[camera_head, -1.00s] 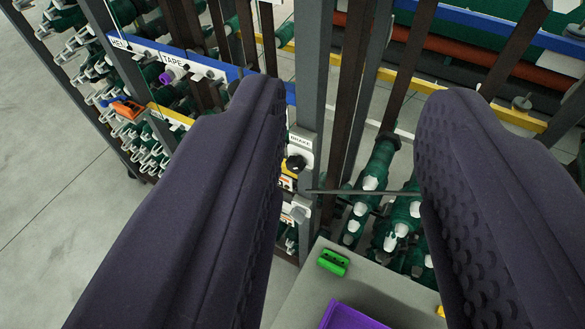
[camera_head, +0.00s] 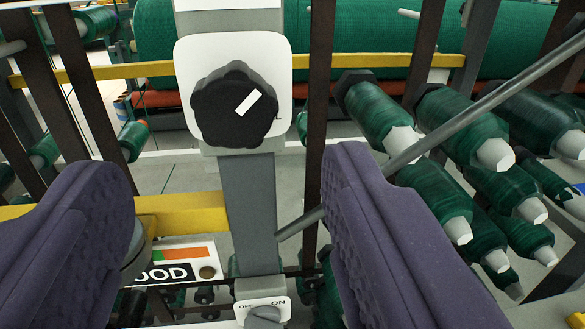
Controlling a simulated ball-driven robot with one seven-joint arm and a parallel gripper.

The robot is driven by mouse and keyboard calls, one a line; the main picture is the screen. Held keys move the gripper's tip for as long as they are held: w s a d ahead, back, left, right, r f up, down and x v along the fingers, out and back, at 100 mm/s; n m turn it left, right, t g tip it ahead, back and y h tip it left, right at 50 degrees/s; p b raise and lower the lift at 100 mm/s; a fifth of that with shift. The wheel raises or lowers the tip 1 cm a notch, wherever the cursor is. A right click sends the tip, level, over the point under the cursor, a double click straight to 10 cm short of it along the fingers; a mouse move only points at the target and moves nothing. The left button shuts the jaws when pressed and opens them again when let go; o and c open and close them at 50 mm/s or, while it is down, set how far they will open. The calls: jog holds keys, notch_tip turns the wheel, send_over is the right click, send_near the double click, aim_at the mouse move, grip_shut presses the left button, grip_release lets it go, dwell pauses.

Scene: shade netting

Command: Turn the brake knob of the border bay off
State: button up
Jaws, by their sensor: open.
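A black lobed knob (camera_head: 234,106) with a white pointer mark sits on a white plate (camera_head: 284,62) on a grey post, in the upper middle of the camera view. Its mark points up and to the right. The label above it is cut off, and most lettering on its plate is hidden by the knob. My gripper (camera_head: 232,190) is open and empty. Its two purple padded fingers stand left and right of the post, below and nearer than the knob, not touching it.
A smaller grey switch (camera_head: 264,314) marked OFF and ON is lower on the post, beside a sign (camera_head: 172,268) ending in "OOD". A thin grey rod (camera_head: 440,132) slants behind the right finger. Green rolls (camera_head: 490,145) fill the right; brown uprights flank the post.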

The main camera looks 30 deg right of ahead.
aim_at(233, 112)
jog(key=b+x, duration=0.1)
jog(key=x, duration=0.6)
jog(key=shift+w, duration=0.15)
jog(key=shift+c, duration=0.2)
jog(key=c, duration=1)
